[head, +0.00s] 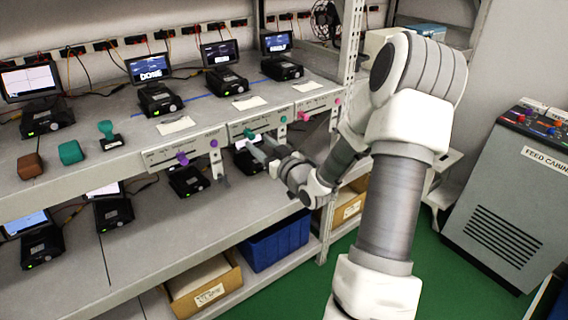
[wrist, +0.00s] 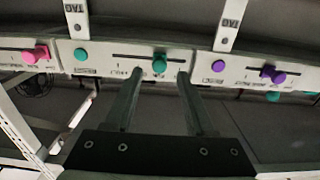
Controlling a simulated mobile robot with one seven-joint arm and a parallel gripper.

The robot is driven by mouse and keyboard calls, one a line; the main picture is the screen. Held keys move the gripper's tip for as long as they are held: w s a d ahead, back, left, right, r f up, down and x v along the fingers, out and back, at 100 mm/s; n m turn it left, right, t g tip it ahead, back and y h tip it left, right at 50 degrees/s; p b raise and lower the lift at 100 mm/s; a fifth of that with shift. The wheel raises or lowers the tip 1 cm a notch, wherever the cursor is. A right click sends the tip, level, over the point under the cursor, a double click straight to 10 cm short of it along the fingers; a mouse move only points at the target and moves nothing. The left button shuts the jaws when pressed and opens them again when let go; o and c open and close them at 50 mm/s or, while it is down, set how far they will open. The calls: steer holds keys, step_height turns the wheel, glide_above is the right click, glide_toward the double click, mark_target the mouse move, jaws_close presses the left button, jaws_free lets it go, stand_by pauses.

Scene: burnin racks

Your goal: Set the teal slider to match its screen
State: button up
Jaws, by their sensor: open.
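The teal slider knob (head: 249,133) sits on the middle panel of the upper shelf's front edge. In the wrist view the teal knob (wrist: 159,63) is near the middle of its dark slot, with a round teal button (wrist: 81,54) to its left. My gripper (wrist: 160,74) is open, its two fingers on either side of the knob with gaps, apparently not touching it. In the head view my gripper (head: 261,147) reaches the panel from the front. A small screen (head: 220,53) stands on the shelf behind; its reading is too small to make out.
A purple slider knob (head: 182,158) is on the left panel and a pink slider knob (head: 304,116) on the right one. Other screens (head: 149,67), (head: 277,42) stand along the shelf. A teal stamp-like object (head: 107,131) and two blocks sit at left. A blue bin (head: 276,243) is below.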

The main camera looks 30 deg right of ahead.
steer(key=s, duration=1.4)
steer(key=shift+d, duration=0.3)
steer(key=shift+w, duration=0.15)
